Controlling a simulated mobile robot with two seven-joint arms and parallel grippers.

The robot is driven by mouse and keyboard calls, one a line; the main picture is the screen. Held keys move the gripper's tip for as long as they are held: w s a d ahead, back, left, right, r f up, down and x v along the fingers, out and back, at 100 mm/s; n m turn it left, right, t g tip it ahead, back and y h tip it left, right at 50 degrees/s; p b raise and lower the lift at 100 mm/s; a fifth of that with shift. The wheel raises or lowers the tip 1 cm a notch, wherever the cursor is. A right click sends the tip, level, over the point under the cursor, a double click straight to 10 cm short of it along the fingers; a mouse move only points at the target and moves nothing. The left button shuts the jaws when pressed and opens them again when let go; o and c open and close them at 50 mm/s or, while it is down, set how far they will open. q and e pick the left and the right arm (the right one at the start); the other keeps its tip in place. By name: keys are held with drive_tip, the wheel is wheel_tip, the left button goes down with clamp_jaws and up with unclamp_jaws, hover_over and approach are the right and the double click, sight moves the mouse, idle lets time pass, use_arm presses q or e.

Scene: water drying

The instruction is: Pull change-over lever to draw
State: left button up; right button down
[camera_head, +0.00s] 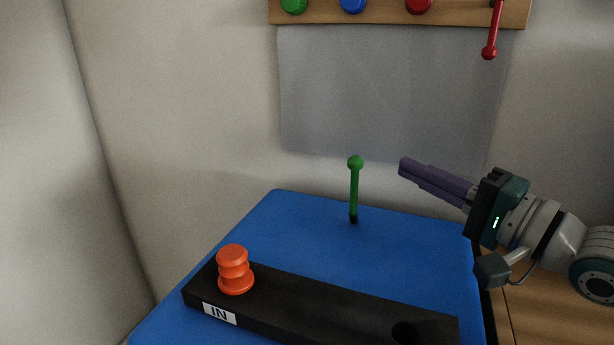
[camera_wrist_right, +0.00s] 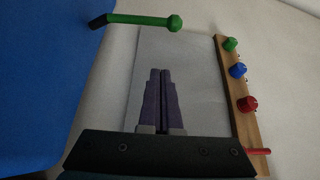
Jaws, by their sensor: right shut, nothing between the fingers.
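A green lever (camera_head: 354,188) with a round knob on top stands upright on the blue box (camera_head: 300,225), near its back edge. It also shows at the top of the right wrist view (camera_wrist_right: 145,20). My right gripper (camera_head: 403,168) comes in from the right, its purple fingers together and empty. The fingertips are to the right of the green knob, at about its height in the picture, apart from it. In the right wrist view the closed fingers (camera_wrist_right: 160,72) point toward the grey panel. My left gripper is not in view.
An orange knob (camera_head: 234,270) stands on a black bar (camera_head: 320,300) labelled IN, at the box's front. A wooden board (camera_head: 385,14) on the wall carries green, blue and red knobs. A red lever (camera_head: 492,35) hangs at its right. A grey panel (camera_head: 390,95) is below.

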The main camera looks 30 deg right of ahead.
sight(356, 174)
drive_tip(key=w+a, duration=0.1)
drive_tip(key=a, duration=0.1)
drive_tip(key=w+a, duration=0.2)
drive_tip(key=shift+w+a+f+p, duration=0.1)
drive_tip(key=shift+w+a+p, duration=0.05)
drive_tip(key=shift+a+p, duration=0.2)
drive_tip(key=shift+f, duration=0.1)
drive_tip(key=shift+s+a+f+n+b, duration=0.15)
drive_tip(key=shift+s+n+b, duration=0.05)
drive_tip(key=shift+n+b, duration=0.3)
drive_tip(key=shift+s+a+n+y+p, duration=0.3)
drive_tip(key=shift+s+a+p, duration=0.2)
drive_tip(key=shift+s+a, duration=0.2)
drive_tip(key=shift+a, duration=0.15)
drive_tip(key=shift+t, duration=0.3)
